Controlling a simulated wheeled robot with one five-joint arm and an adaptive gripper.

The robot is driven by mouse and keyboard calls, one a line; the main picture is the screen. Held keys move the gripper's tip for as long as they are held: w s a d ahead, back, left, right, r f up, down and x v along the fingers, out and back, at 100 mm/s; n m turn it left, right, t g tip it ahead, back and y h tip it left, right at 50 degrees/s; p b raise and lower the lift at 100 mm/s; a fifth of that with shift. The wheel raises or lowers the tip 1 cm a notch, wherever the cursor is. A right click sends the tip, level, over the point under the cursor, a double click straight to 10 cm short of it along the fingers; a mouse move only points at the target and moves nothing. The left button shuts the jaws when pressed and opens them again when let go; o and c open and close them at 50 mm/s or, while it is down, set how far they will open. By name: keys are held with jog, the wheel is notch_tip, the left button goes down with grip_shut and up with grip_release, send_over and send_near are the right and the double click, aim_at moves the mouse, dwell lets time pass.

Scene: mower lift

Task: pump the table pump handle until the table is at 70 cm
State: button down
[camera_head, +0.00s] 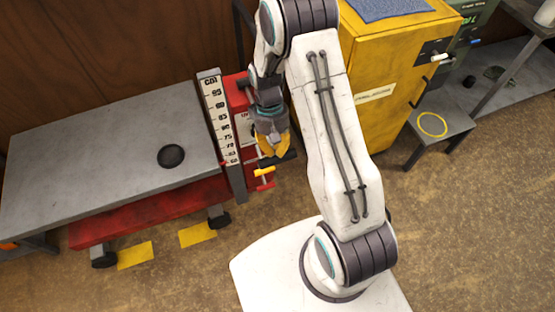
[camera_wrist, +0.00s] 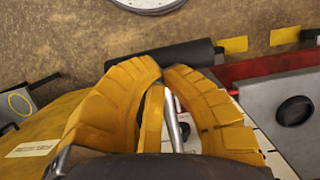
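The grey lift table (camera_head: 110,140) is at the left in the head view, above a red base. A white scale post (camera_head: 217,120) marked in cm stands at its right end. The table edge meets the scale near its lower numbers; I cannot read the exact height. The pump handle's black grip (camera_head: 284,159) lies just below my gripper (camera_head: 271,150). In the wrist view the grip (camera_wrist: 170,54) runs across beyond my gripper's yellow fingertips (camera_wrist: 163,72). The fingers are bowed with their tips nearly meeting. They overlap the grip in view, but I see no clear hold on it.
A red pump housing (camera_head: 237,92) stands behind the scale. A yellow cabinet (camera_head: 385,85) is close on the right, with a small stool (camera_head: 443,123) beside it. A dark round disc (camera_head: 171,156) is on the table top. The floor in front is clear.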

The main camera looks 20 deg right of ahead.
jog(key=shift+s+f, duration=0.15)
jog(key=shift+f, duration=0.25)
jog(key=shift+w+b+x, duration=0.2)
jog(key=shift+b+x, duration=0.5)
jog(key=shift+x, duration=0.05)
jog(key=shift+w+b+x, duration=0.15)
jog(key=shift+b+x, duration=0.5)
jog(key=shift+x, duration=0.1)
jog(key=shift+w+b+x, duration=0.2)
jog(key=shift+b+x, duration=0.5)
jog(key=shift+x, duration=0.05)
jog(key=shift+w+r, duration=0.2)
jog(key=shift+w, duration=0.2)
jog(key=shift+w+r+p, duration=0.15)
jog(key=shift+w+p, duration=0.1)
jog(key=shift+w, duration=0.35)
jog(key=shift+w+r+p, duration=0.15)
jog(key=shift+w+p, duration=0.1)
jog(key=shift+w, duration=0.35)
